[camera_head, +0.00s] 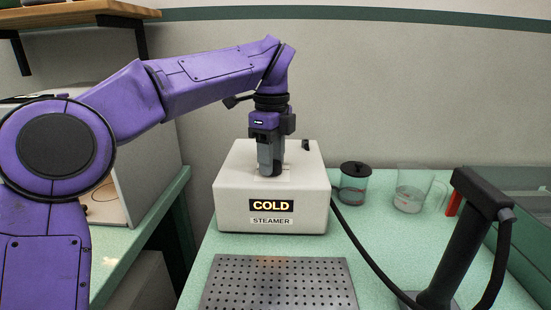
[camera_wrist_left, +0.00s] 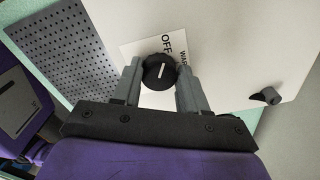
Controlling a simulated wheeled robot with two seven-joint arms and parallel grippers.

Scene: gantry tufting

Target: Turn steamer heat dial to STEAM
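The steamer (camera_head: 235,205) is a white box on the green table, with a lit display (camera_head: 271,205) reading COLD. Its black heat dial (camera_wrist_left: 159,73) shows in the left wrist view, its white mark pointing up towards the OFF label (camera_wrist_left: 167,43). Part of another word shows at the label's right. My left gripper (camera_head: 269,171) points down onto the steamer's top. In the left wrist view its fingers (camera_wrist_left: 160,78) lie close against both sides of the dial and look shut on it. The dial is hidden behind the gripper in the head view. My right gripper is not in view.
A perforated metal plate (camera_head: 278,285) lies in front of the steamer. A black handle (camera_head: 455,240) with a hose stands at right. A dark lidded jar (camera_head: 353,190) and a clear jug (camera_head: 410,195) stand right of the steamer. A small black knob (camera_wrist_left: 265,96) sits on the steamer.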

